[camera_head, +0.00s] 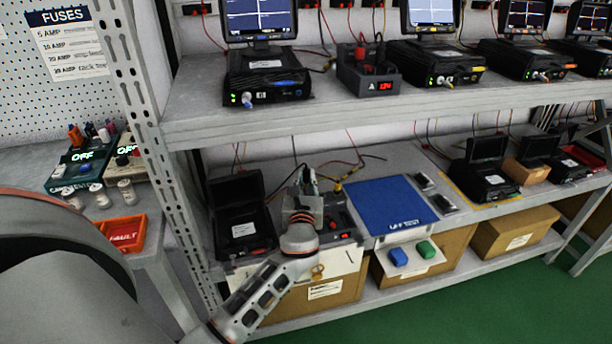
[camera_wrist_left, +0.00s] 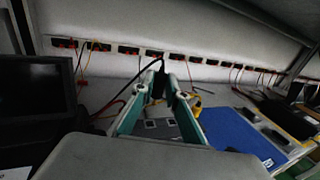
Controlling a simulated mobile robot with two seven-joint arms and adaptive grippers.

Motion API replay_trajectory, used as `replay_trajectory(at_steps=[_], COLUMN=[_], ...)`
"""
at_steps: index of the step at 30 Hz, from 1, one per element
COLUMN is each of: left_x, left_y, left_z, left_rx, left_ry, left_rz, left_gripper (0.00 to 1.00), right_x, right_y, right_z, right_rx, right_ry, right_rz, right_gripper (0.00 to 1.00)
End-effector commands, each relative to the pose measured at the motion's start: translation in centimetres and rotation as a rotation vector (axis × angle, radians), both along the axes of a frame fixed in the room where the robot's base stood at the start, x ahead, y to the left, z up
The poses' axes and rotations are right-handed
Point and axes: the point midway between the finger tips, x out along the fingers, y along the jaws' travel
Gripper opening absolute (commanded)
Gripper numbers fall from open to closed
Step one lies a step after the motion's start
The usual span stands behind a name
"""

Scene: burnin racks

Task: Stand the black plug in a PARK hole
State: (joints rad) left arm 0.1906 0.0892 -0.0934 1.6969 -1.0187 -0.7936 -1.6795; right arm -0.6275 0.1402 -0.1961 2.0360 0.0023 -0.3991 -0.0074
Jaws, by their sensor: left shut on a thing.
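My left gripper (camera_head: 308,182) reaches over the lower shelf, beside a dark unit with red parts (camera_head: 341,218). In the left wrist view its two teal fingers (camera_wrist_left: 160,100) are shut on the black plug (camera_wrist_left: 158,84), whose black cable arches up from it. The plug is above a grey surface with dark squares (camera_wrist_left: 160,127); I cannot tell whether it touches. No PARK label is readable, and the gripper hides part of the unit. My right gripper is not in view.
A yellow plug (camera_wrist_left: 197,102) is just right of the fingers. A black open-lidded case (camera_head: 240,222) stands to the left, a blue mat (camera_head: 390,206) to the right. Red and black cables trail at the back.

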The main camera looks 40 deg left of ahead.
Motion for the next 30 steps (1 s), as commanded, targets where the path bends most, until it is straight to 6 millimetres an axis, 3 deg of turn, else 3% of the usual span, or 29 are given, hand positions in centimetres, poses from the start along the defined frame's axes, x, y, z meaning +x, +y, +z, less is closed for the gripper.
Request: replay_trajectory(at_steps=[15,30], left_x=[-0.1,0.0], left_y=[0.0,0.0], left_z=[-3.3,-3.5], left_rx=[0.0,0.001], left_ry=[0.008,-0.001], left_rz=[-0.001,0.0], left_gripper=[0.0,0.0], right_x=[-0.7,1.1], right_y=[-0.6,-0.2], right_z=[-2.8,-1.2], right_rx=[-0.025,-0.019], right_ry=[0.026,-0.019], right_rz=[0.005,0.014], right_gripper=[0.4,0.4])
